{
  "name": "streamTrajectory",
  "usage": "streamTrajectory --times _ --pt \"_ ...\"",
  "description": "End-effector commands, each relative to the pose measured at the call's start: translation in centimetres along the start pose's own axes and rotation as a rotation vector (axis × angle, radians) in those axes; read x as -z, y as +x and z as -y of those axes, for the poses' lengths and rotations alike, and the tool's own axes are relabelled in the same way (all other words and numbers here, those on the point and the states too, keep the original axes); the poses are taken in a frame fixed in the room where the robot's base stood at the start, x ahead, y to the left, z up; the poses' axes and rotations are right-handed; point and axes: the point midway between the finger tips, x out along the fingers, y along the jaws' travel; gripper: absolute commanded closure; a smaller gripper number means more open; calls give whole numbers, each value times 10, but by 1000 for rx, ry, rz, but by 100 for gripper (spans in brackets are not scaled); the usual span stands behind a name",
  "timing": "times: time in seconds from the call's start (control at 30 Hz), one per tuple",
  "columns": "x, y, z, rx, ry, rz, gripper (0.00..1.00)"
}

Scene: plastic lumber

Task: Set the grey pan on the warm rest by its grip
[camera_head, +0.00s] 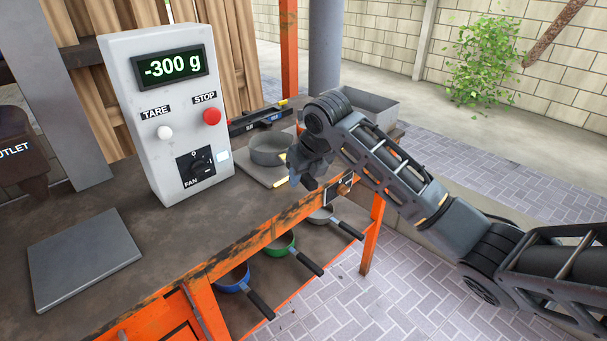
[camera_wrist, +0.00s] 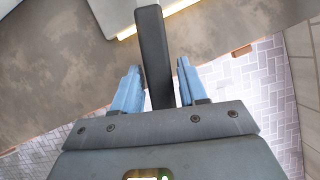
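The grey pan (camera_head: 268,148) sits on a flat pale plate with a glowing yellow front strip, which looks like the warm rest (camera_head: 252,169). The plate's glowing edge also shows at the top of the wrist view (camera_wrist: 172,9). My gripper (camera_head: 307,178) is at the pan's near right side, over the bench edge. In the wrist view a black grip (camera_wrist: 153,55) runs between my blue fingers (camera_wrist: 161,72). It is close to the left finger, with a small gap to the right one, so the fingers look open around it.
A control box (camera_head: 172,110) reading -300 g stands on the bench behind a bare metal plate (camera_head: 85,258). A blue pan (camera_head: 233,279), green pan (camera_head: 280,246) and another grey pan (camera_head: 320,215) are below the orange rail, grips outward. A grey bin (camera_head: 372,107) stands behind.

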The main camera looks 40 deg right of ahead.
Motion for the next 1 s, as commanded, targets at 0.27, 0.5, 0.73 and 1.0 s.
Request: streamTrajectory --times 0.27,0.5,0.73,1.0 --pt "0 0 0 0 0 0 38" --pt "0 -4 0 -1 0 0 38" --pt "-1 -38 0 1 -2 4 38" --pt "0 -72 0 0 0 1 38"
